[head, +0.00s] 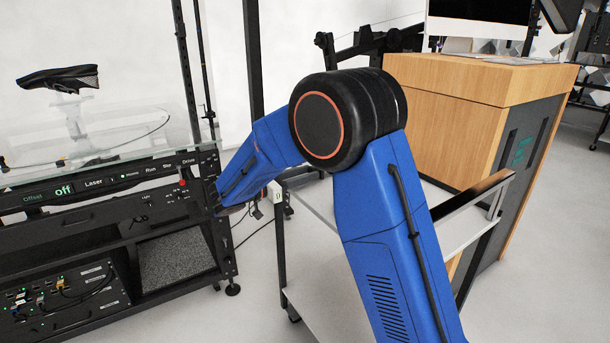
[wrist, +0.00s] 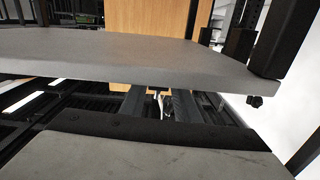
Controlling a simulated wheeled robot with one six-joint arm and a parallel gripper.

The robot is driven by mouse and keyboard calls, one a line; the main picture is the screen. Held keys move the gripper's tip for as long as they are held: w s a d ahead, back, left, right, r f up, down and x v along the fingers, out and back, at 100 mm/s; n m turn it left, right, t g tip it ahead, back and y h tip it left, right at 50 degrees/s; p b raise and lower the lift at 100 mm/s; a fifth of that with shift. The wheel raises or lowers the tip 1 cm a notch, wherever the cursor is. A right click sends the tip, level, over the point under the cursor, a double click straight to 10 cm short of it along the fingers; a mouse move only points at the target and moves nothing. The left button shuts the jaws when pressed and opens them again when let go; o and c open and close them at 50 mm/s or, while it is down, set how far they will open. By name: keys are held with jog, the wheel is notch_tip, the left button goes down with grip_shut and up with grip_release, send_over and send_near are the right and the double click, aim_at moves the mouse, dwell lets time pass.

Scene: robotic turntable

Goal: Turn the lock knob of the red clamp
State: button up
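I cannot make out the red clamp or its lock knob in either view. A small red spot (head: 183,182) shows on the right part of the turntable's front panel (head: 95,185) in the head view; it is too small to tell what it is. My blue arm bends down to the left, and its far end is close to the right end of that panel. My gripper's fingers cannot be told apart there. In the wrist view, two dark shapes lie in the gap between two grey slabs; I cannot tell whether they are fingers.
A dark shoe (head: 58,78) stands on a support above the clear turntable top (head: 130,125). A low cart (head: 325,290) stands on the right, with a wooden desk (head: 450,95) behind it. A grey slab (wrist: 130,50) spans the upper wrist view. Some floor is clear between rack and cart.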

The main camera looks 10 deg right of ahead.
jog(key=shift+n, duration=1.6)
jog(key=o, duration=1.1)
jog(key=shift+c, duration=0.2)
jog(key=shift+a, duration=0.15)
jog(key=v, duration=1.7)
jog(key=shift+s+a, duration=0.1)
